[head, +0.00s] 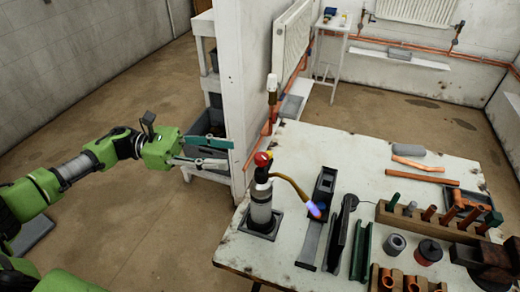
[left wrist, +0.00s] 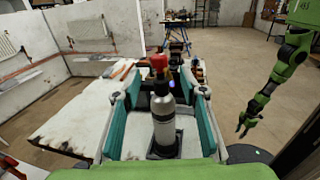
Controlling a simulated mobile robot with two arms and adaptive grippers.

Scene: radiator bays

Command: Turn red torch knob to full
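The torch (head: 261,208) stands upright in a dark square base at the table's left corner, with a grey bottle and a red knob (head: 262,159) on top. Its copper nozzle bends right and ends in a small blue-violet flame (head: 313,210). My left gripper (head: 231,154) is open and empty, left of the knob and apart from it. In the left wrist view the torch (left wrist: 163,118) and red knob (left wrist: 158,62) appear ahead, between the two teal-padded fingers. My right gripper (left wrist: 245,125) hangs at the right of that view, small, its opening unclear.
The white worktable (head: 300,150) holds dark channel tools, a wooden rack (head: 430,222) of copper pieces and a solder spool (head: 428,252) right of the torch. A white wall end (head: 240,90) stands behind the gripper. Shelves with a grey bin (head: 208,124) are behind.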

